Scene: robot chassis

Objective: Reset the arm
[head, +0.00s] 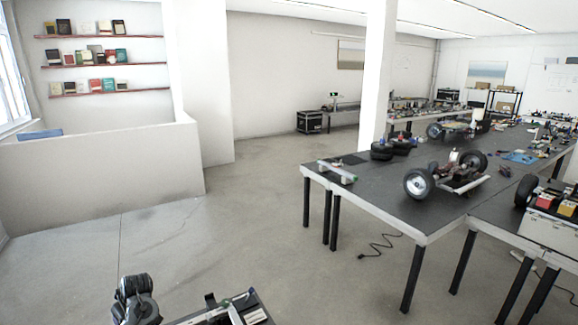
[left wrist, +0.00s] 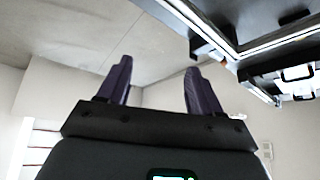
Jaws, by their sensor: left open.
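My left gripper (left wrist: 158,75) shows in the left wrist view with its two dark purple fingers spread apart. Nothing is between the fingers, and beyond them are pale floor and wall. In the head view a dark, rounded part of what looks like my left arm stands at the bottom left edge; its fingers cannot be made out there. My right arm and right gripper are not in view.
A long dark-topped table (head: 375,195) at the right carries a wheeled chassis (head: 450,180), black tyres and small parts. A dark surface with small items (head: 235,311) is cut off at the bottom edge. A low white wall (head: 100,170) stands left. The middle floor is clear.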

